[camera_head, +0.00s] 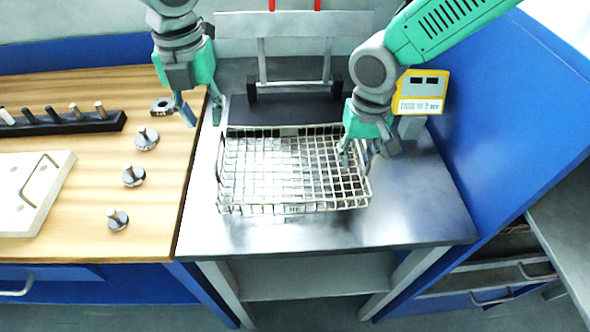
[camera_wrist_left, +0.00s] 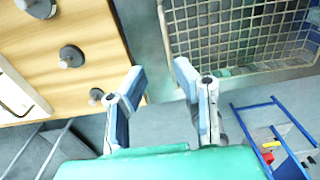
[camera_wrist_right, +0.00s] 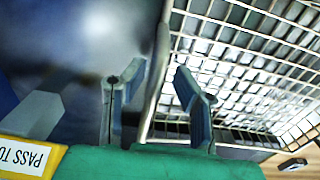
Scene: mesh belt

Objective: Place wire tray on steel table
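The wire tray (camera_head: 290,207), a silvery mesh basket, appears to rest level on the steel table (camera_head: 420,200), in the middle of the head view. My left gripper (camera_head: 200,108) is open and empty beside the tray's left end, near the wooden top's edge. In the left wrist view its fingers (camera_wrist_left: 160,70) are apart, with the tray's mesh (camera_wrist_left: 235,35) to the right. My right gripper (camera_head: 358,155) is at the tray's right end. In the right wrist view its fingers (camera_wrist_right: 157,80) are apart, with the tray's rim (camera_wrist_right: 160,55) running between them.
A wooden worktop (camera_head: 80,90) adjoins on the left, with several metal knobs (camera_head: 133,176), a dark peg rack (camera_head: 60,121) and a white board (camera_head: 35,190). A yellow labelled box (camera_head: 421,92) stands behind my right gripper. A blue panel (camera_head: 510,110) bounds the right. The table's front strip is clear.

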